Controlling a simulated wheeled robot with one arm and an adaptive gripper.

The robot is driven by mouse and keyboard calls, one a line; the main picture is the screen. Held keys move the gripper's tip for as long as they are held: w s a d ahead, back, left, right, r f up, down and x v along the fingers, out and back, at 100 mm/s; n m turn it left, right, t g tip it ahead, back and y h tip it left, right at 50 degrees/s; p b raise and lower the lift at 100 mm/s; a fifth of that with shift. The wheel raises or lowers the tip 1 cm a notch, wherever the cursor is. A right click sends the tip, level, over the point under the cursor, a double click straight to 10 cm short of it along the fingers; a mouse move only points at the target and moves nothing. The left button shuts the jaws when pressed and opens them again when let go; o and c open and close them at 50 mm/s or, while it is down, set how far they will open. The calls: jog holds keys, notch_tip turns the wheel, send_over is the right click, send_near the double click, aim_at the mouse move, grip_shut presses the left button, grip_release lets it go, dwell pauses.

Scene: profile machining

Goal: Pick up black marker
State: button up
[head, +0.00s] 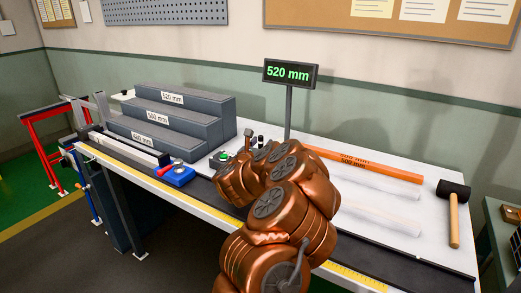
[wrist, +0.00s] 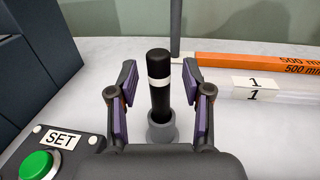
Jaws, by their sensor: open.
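The black marker (wrist: 158,77) stands upright in a small grey round holder (wrist: 162,131) in the wrist view, with a white band near its top. My gripper (wrist: 160,82) is open, with one finger on each side of the marker and a gap on both sides. In the head view my copper-coloured arm reaches over the bench and hides most of the gripper area. A small dark upright thing (head: 260,140) shows just behind the arm there; I cannot tell if it is the marker.
A SET box with a green button (wrist: 36,164) is close at left. Grey stepped blocks (head: 180,115) stand farther left. An orange 500 mm bar (head: 365,166), a 520 mm display (head: 290,73) on a post and a mallet (head: 453,210) are on the bench.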

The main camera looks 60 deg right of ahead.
grip_shut()
dwell(0.3)
jog(key=shift+r, duration=0.1)
